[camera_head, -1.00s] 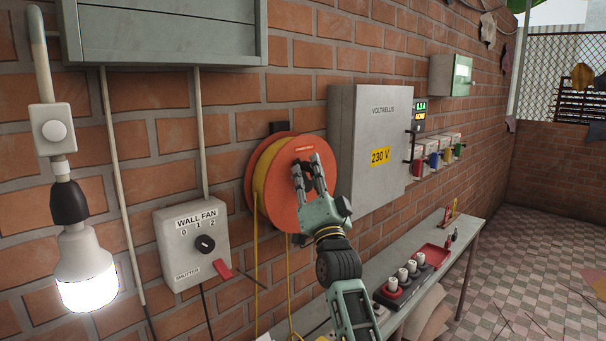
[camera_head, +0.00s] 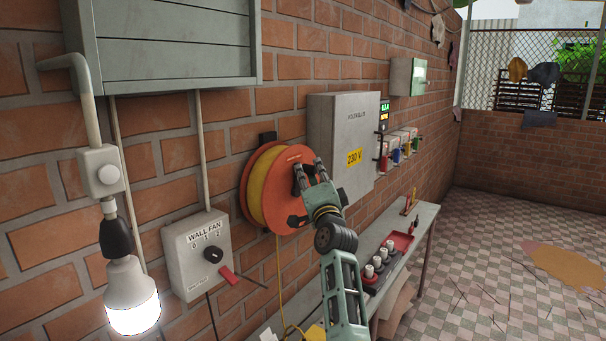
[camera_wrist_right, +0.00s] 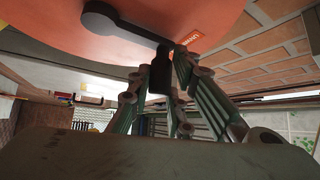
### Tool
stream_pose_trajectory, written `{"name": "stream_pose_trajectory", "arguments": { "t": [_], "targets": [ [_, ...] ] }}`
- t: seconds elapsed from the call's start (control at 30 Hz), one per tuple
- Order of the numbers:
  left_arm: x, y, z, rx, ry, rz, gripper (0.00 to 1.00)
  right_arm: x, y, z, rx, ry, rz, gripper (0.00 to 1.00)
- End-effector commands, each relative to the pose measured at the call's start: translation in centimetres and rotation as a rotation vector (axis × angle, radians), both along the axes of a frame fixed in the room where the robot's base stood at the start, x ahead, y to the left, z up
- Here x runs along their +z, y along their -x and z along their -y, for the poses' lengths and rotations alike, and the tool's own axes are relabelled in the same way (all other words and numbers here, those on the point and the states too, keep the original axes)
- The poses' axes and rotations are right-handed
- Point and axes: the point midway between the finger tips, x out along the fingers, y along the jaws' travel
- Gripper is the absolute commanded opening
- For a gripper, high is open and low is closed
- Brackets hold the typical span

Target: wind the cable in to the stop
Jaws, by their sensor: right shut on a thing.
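The cable reel has an orange front disc (camera_head: 283,205) and hangs on the brick wall left of the grey 230 V box. Yellow cable (camera_head: 262,185) is wound between its discs, and a yellow strand (camera_head: 280,275) hangs below it. My right gripper (camera_head: 308,167) is at the disc's front face, right of its middle. In the right wrist view a black crank arm (camera_wrist_right: 130,28) lies across the orange disc, and my right gripper (camera_wrist_right: 160,84) is shut on the dark crank handle (camera_wrist_right: 161,62). The fingers partly hide the handle. The cable's stop cannot be made out. My left gripper is not in view.
A lit bulb (camera_head: 132,295) hangs in front at left. The grey 230 V box (camera_head: 340,125) is right of the reel. A narrow bench (camera_head: 425,222) runs below along the wall.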

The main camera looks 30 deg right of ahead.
Motion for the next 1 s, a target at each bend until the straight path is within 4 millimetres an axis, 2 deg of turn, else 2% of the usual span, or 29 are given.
{"name": "stream_pose_trajectory", "arguments": {
  "t": [0.03, 0.27, 0.3, 0.43, 0.8, 1.0],
  "targets": [
    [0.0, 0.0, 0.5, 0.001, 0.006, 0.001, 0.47, -0.5, -0.1, 0.0, 0.005, -0.01, -0.006, 0.0],
    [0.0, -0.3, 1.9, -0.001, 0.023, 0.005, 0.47, -0.5, -0.1, 0.0, 0.004, -0.009, -0.007, 0.0],
    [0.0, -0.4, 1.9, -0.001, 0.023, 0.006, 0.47, -0.5, -0.1, 0.0, 0.004, -0.009, -0.007, 0.21],
    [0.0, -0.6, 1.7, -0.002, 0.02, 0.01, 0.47, -0.4, -0.1, 0.0, 0.003, -0.007, -0.006, 0.32],
    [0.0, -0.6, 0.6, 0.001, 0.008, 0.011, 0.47, -0.3, 0.2, -0.1, 0.001, -0.003, -0.003, 0.33],
    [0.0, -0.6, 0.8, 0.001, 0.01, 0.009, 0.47, -1.1, 2.1, -0.8, 0.001, -0.003, -0.003, 0.33]
  ]
}}
